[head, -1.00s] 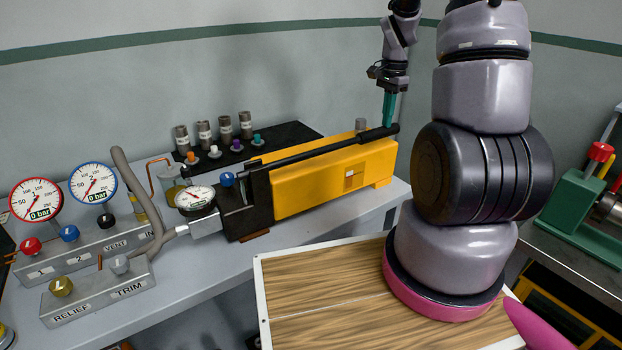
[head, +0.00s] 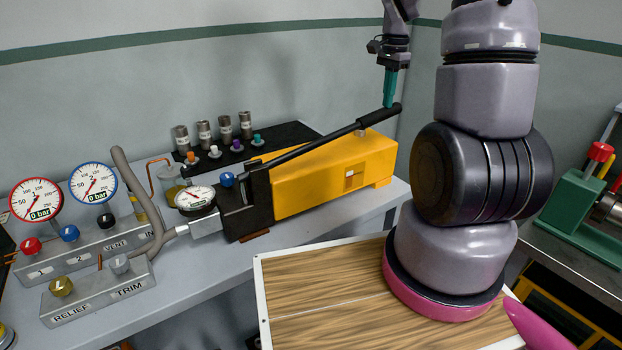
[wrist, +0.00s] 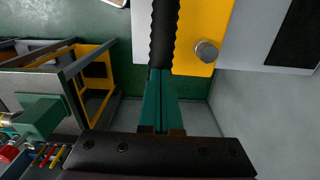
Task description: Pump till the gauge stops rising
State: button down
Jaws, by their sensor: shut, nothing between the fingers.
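The yellow hand pump (head: 330,178) stands on the grey bench with its black lever (head: 325,137) tilted up toward its grip end (head: 382,115). My gripper (head: 388,104) has teal fingers, shut and empty, with the tips at the lever's grip end. In the wrist view the fingertips (wrist: 159,72) meet the ribbed black grip (wrist: 164,35); firm contact cannot be told. The small pump gauge (head: 195,198) has a needle too small to read. The red-rimmed gauge (head: 36,199) and the blue-rimmed gauge (head: 93,182) both display 0 bar.
A valve block (head: 85,245) with red, blue and black knobs sits at left, with the relief and trim block (head: 98,290) in front. Labelled cylinders (head: 205,134) and coloured plugs stand on a black mat behind the pump. A green vise (head: 580,205) is at right.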

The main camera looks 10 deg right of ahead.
notch_tip(320, 180, up, 8)
jog(key=a, duration=0.2)
jog(key=shift+s, duration=0.3)
jog(key=shift+r, duration=0.1)
dwell(0.4)
jog(key=s+a+r+n+t+y, duration=0.1)
jog(key=s+a+r+n+t, duration=0.35)
jog(key=s+a+r, duration=0.5)
jog(key=s+a+r+n+t+y, duration=0.1)
jog(key=s+a+n, duration=0.3)
jog(key=s, duration=0.6)
jog(key=shift+n+t, duration=0.85)
jog(key=shift+n, duration=0.1)
jog(key=shift+r, duration=0.1)
dwell(1.9)
